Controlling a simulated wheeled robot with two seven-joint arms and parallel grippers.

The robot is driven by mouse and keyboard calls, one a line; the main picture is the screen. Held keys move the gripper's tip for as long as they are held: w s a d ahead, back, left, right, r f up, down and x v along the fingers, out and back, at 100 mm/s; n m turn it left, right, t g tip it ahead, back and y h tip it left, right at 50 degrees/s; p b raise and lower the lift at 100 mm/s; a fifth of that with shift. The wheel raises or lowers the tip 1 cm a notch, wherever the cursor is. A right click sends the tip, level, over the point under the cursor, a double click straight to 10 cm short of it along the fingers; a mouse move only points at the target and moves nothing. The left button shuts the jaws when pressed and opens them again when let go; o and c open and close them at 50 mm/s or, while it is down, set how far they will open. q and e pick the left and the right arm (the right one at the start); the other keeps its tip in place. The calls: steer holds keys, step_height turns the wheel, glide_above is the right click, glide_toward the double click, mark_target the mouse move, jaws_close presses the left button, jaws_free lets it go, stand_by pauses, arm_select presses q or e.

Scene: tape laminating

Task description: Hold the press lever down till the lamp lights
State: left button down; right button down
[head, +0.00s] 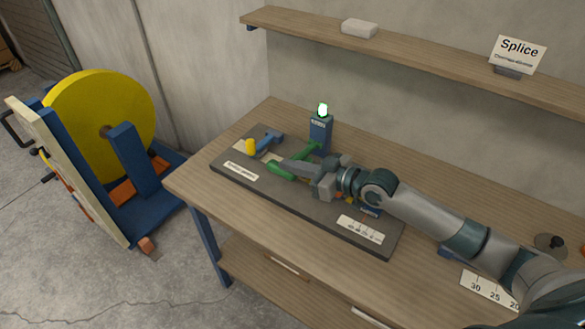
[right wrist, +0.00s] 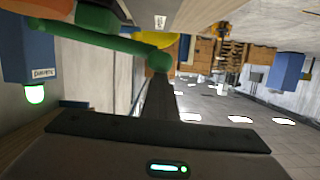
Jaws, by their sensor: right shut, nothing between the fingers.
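The lamp (head: 322,110) on top of the blue post (head: 320,133) glows green, and it also glows in the right wrist view (right wrist: 34,94). The green press lever (head: 309,148) lies low over the dark base board, with its green handle (head: 280,170) toward the front. In the right wrist view the green lever (right wrist: 110,42) runs to a rounded end close to my fingertips. My right gripper (head: 287,163) is shut and empty, with its tips at the lever's handle. They look in contact, but the exact touch is hard to tell. My left gripper is out of view.
The dark base board (head: 224,164) sits on the wooden bench, with a yellow-ended blue part (head: 268,140) at its left. A shelf (head: 400,57) runs along the wall behind. A large yellow reel (head: 90,110) on a blue stand is left of the bench.

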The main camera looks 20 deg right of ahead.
steer(key=shift+s+d+f+b, duration=0.1)
steer(key=shift+s+d+b, duration=0.2)
steer(key=shift+s+b, duration=0.35)
steer(key=r+b+v, duration=0.1)
steer(key=b+v, duration=0.2)
steer(key=v, duration=0.5)
steer(key=shift+d, duration=0.15)
steer(key=shift+s, duration=0.15)
